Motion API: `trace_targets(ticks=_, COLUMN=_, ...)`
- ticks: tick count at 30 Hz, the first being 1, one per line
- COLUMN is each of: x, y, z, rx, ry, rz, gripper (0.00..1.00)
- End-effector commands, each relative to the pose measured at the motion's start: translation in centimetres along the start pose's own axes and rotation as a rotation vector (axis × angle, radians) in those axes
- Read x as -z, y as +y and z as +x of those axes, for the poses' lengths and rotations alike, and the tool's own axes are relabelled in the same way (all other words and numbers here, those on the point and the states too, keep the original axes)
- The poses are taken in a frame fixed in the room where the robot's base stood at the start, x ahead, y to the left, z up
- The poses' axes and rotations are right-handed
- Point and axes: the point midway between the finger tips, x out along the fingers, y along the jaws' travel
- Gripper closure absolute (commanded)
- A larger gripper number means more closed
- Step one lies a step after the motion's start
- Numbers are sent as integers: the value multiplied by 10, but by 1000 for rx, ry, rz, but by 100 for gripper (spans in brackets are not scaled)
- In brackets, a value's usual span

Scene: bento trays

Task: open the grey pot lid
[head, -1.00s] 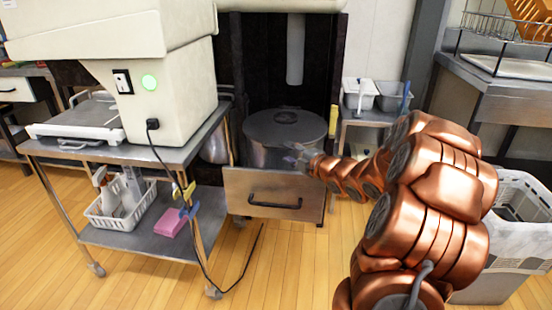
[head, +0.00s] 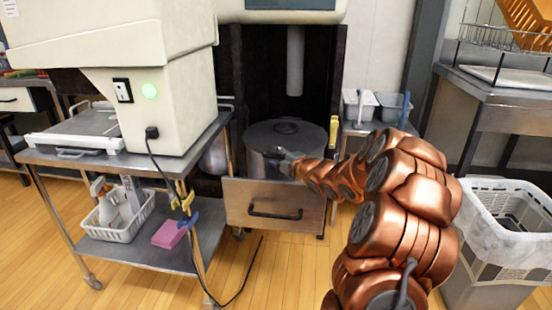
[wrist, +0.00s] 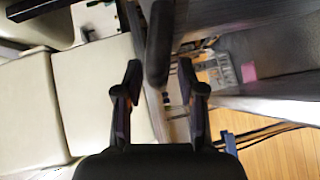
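The grey pot lid (head: 265,131) lies on the large pot (head: 258,164), with a dark handle (head: 287,127) on top. My gripper (head: 284,159) is at the pot's front right, just in front of and overlapping its side in the head view. In the wrist view my gripper (wrist: 160,80) is open, with its two fingers apart. A dark rounded bar (wrist: 158,45) stands between and beyond the fingertips; I cannot tell whether it is the lid's handle or whether it is touched.
A drawer front (head: 262,203) stands just below the pot. A metal cart (head: 125,258) with a white machine (head: 165,95) is to the left. A lined bin (head: 480,275) and a steel counter (head: 505,95) are on the right.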

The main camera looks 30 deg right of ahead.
Motion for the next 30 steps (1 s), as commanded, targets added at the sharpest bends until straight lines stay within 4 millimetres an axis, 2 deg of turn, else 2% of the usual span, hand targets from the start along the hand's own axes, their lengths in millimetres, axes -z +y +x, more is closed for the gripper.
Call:
trace_targets(ticks=7, x=0, y=0, z=0, rx=0, ry=0, rz=0, gripper=61)
trace_targets(ticks=18, x=0, y=0, z=0, rx=0, ry=-1, rz=0, gripper=99)
trace_targets(ticks=30, x=0, y=0, z=0, rx=1, ry=-1, rz=0, gripper=100)
